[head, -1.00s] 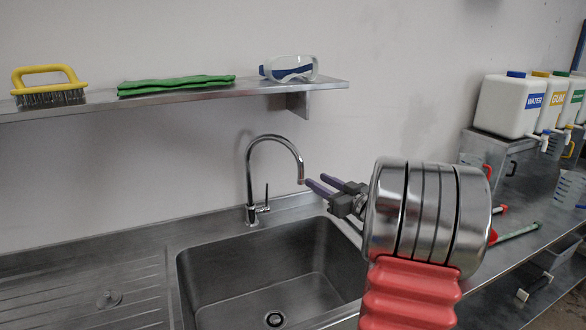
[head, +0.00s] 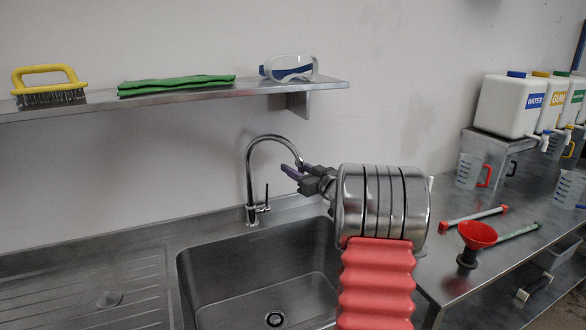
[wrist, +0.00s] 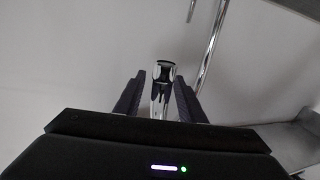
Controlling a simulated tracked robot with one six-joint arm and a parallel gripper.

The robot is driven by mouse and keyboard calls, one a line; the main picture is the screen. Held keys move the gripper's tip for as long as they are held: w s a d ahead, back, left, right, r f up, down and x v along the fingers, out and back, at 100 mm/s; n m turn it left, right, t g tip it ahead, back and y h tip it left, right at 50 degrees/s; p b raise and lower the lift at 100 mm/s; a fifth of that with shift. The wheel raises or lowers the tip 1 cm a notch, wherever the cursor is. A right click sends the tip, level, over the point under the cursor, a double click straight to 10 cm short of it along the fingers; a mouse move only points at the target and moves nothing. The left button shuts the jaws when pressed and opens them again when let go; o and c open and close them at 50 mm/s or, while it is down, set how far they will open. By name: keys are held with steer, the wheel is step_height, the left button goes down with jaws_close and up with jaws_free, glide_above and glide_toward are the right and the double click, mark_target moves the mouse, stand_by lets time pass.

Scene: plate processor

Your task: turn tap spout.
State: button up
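A chrome tap with a curved spout (head: 262,141) stands at the back of the sink, its column upright and its small lever at the right. My gripper (head: 291,168) is at the spout's down-turned outlet end in the head view, reaching in from the right. In the wrist view the chrome outlet end (wrist: 163,72) lies between the two dark fingers of my open gripper (wrist: 160,82). A narrow gap shows on each side of it, and contact cannot be made out. The fingers cover the outlet in the head view.
The steel sink basin (head: 215,268) lies below. A red funnel (head: 477,234) and jugs stand on the right bench.

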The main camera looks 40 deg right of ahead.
steer(key=shift+w, duration=0.4)
jaws_close()
stand_by(0.4)
steer(key=shift+s, duration=0.1)
